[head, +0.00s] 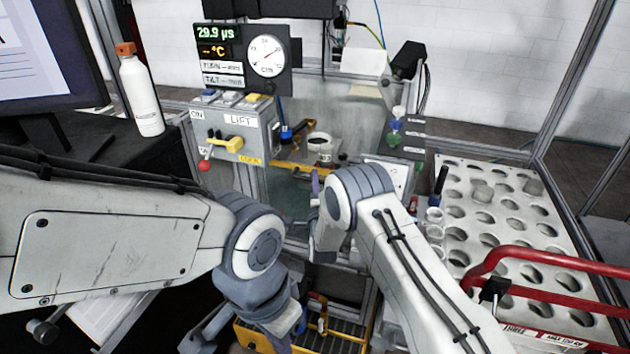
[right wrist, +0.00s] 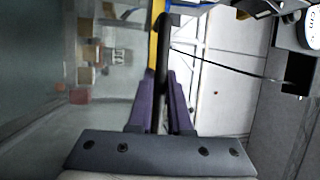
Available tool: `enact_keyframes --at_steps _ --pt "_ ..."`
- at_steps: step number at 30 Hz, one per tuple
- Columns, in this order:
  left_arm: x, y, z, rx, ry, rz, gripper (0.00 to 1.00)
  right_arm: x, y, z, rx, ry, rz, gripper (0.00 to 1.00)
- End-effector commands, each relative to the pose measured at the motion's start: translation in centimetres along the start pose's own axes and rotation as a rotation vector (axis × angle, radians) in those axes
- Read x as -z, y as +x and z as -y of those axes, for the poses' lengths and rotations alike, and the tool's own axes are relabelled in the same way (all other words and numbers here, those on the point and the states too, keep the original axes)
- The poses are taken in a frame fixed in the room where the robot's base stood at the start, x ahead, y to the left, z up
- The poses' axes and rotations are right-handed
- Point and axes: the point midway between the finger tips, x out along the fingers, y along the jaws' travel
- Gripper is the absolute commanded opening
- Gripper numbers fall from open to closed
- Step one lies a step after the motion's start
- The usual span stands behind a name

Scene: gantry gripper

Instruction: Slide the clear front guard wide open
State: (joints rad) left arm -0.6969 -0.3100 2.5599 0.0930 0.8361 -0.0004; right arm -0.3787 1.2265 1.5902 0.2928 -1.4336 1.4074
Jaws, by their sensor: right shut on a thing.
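The clear front guard (head: 288,190) is a see-through panel across the front of the machine; it shows as a hazy pane in the right wrist view (right wrist: 50,70). My right gripper (head: 315,182) is at the guard's right part, mostly hidden behind my right wrist. In the right wrist view, its purple fingers (right wrist: 163,100) are shut on a black upright handle (right wrist: 166,45) beside a yellow strip at the pane's edge. My left arm's wrist hangs at the lower middle of the head view; its fingertips are not clear.
A control box (head: 235,135) with a red-knobbed lever stands left of the guard. A white jar (head: 320,148) sits behind the pane. A white rack with round holes (head: 510,235) and a red rail (head: 540,262) are at right. A yellow-edged crate (head: 250,335) is below.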

Motion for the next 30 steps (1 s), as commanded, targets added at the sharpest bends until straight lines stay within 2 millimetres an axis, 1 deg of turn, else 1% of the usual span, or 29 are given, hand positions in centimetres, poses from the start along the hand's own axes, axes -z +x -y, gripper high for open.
enact_keyframes --at_steps 1,5,8,17,24,27,30 --pt "-0.1 1.5 0.1 0.000 0.000 0.000 0.00 -0.2 -0.4 -1.8 -0.006 -0.001 0.002 0.00" --pt "-0.2 4.1 0.3 0.000 0.000 0.000 0.00 -0.3 -0.8 -4.3 -0.006 -0.001 0.002 0.00" --pt "-0.3 6.4 0.5 0.000 0.000 0.000 0.00 -0.5 -1.2 -6.7 -0.006 -0.001 0.002 0.00" --pt "-0.8 14.0 1.0 0.000 0.000 0.000 0.00 -1.1 -2.7 -14.8 -0.006 -0.001 0.002 0.00" --pt "-1.1 20.1 1.5 0.000 0.000 0.000 0.00 -1.6 -3.9 -21.7 -0.006 -0.001 0.003 0.00" --pt "-1.2 22.3 1.6 0.000 0.000 0.000 0.00 -1.8 -4.4 -24.3 -0.006 -0.001 0.003 0.00" --pt "-1.3 24.1 1.8 0.000 0.000 0.000 0.00 -1.9 -4.7 -26.5 -0.005 -0.001 0.003 0.00"
